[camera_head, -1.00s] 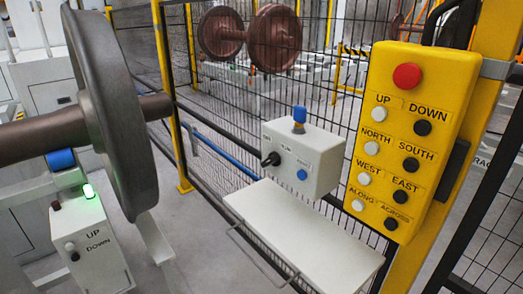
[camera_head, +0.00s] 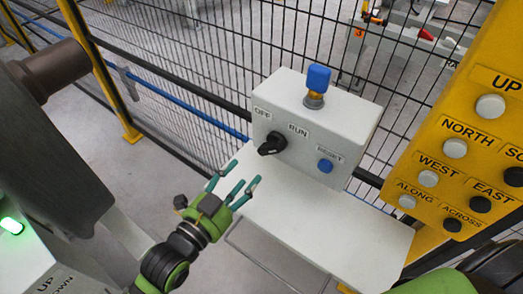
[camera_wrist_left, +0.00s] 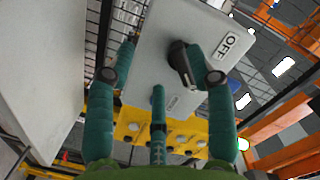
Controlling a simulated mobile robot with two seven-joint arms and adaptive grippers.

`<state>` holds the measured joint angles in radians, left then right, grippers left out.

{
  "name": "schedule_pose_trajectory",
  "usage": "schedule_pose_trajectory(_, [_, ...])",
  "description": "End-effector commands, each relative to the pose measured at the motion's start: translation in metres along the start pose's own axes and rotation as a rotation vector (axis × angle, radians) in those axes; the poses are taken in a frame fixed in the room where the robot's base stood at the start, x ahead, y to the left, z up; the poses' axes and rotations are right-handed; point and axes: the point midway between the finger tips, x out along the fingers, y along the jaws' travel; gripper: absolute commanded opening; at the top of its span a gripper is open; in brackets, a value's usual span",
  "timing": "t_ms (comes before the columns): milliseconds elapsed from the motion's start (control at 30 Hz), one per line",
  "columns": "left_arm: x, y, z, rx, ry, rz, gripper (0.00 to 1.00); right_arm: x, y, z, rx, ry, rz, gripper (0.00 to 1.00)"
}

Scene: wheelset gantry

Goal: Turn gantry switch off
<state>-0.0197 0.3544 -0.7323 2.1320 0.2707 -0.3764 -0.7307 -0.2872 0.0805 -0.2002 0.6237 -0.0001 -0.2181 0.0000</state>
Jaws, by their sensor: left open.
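The gantry switch is a black rotary knob (camera_head: 272,144) on the front of a light grey control box (camera_head: 335,120), between the labels OFF and RUN. My left gripper (camera_head: 233,187) is open and empty, in front of and below the knob, over the near left edge of the white shelf. In the left wrist view the knob (camera_wrist_left: 183,62) shows close by the right-hand finger; I cannot tell whether they touch. The OFF label (camera_wrist_left: 233,45) is beside it. My right gripper is not in view; a green arm part of mine shows at the bottom right.
A blue RESET button (camera_head: 325,166) and a blue-capped lamp (camera_head: 317,82) are on the box. A white shelf (camera_head: 340,235) lies below it. A yellow pendant (camera_head: 470,130) with several buttons hangs at right. Wire fencing stands behind. A dark wheel (camera_head: 45,150) is at left.

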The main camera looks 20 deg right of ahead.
Motion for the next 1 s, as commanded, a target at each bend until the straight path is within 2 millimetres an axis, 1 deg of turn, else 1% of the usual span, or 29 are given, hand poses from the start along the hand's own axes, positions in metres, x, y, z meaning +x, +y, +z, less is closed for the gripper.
schedule_pose_trajectory(33, [-0.002, -0.004, -0.018, 0.031, 0.046, -0.003, 0.54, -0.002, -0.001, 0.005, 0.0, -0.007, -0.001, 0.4])
schedule_pose_trajectory(100, [-0.002, -0.006, -0.034, 0.059, 0.085, -0.008, 0.54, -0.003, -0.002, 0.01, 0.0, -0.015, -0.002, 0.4])
schedule_pose_trajectory(200, [0.005, -0.008, -0.042, 0.071, 0.104, -0.012, 0.54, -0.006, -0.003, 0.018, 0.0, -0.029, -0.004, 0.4])
schedule_pose_trajectory(300, [0.02, -0.009, -0.044, 0.07, 0.105, -0.014, 0.54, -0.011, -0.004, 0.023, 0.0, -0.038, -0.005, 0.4])
schedule_pose_trajectory(367, [0.03, -0.01, -0.045, 0.069, 0.104, -0.014, 0.54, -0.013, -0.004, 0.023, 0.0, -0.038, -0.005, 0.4])
schedule_pose_trajectory(500, [0.05, -0.009, -0.047, 0.07, 0.103, -0.014, 0.54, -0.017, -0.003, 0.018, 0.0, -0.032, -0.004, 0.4])
schedule_pose_trajectory(600, [0.06, -0.009, -0.046, 0.068, 0.101, -0.012, 0.54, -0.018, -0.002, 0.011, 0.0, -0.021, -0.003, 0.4])
schedule_pose_trajectory(733, [0.066, -0.009, -0.047, 0.069, 0.101, -0.013, 0.54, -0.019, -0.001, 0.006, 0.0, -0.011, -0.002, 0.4])
schedule_pose_trajectory(967, [0.067, -0.008, -0.046, 0.069, 0.101, -0.013, 0.54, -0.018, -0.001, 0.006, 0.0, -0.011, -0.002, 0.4])
schedule_pose_trajectory(1000, [0.067, -0.008, -0.046, 0.069, 0.101, -0.013, 0.42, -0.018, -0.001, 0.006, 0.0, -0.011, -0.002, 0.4])
